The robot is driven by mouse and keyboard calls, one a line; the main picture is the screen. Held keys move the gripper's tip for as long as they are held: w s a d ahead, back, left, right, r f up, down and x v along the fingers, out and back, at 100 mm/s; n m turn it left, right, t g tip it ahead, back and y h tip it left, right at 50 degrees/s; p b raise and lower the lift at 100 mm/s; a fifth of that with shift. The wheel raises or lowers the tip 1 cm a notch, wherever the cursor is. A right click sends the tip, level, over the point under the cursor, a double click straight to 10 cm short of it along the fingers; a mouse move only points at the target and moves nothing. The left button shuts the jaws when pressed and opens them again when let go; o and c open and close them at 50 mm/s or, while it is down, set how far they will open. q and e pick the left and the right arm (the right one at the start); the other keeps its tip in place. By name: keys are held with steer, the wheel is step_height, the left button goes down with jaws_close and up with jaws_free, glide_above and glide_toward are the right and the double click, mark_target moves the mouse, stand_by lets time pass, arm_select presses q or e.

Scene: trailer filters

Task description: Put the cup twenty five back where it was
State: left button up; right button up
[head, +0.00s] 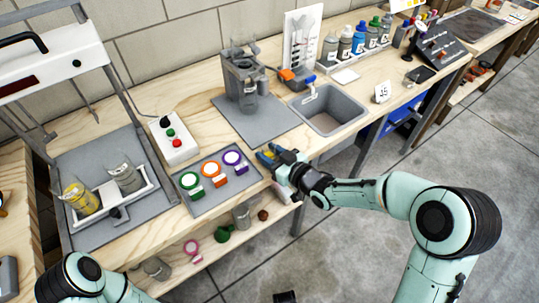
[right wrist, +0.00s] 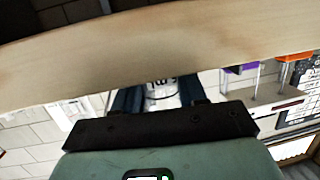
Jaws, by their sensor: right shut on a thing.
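My right gripper (head: 268,155) is at the front edge of the bench, just right of the grey tray with the coloured rings. In the right wrist view its dark fingers (right wrist: 160,98) stand on both sides of a small pale thing with dark marks (right wrist: 161,87). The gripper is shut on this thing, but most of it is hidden. Some yellow shows at the fingers in the head view. I cannot tell whether it is the cup twenty five. My left arm shows at the lower left, its gripper out of view.
The grey tray (head: 179,205) holds green, orange and purple rings. A holder at the left carries a yellow cup (head: 82,199) and a clear cup (head: 126,178). A grey basin (head: 354,119) and a grey machine (head: 243,75) stand behind. The wooden edge (right wrist: 150,62) crosses the wrist view.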

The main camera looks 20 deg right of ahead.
steer(key=shift+f, duration=0.15)
steer(key=shift+f, duration=0.1)
steer(key=o, duration=1)
steer(key=shift+o, duration=0.2)
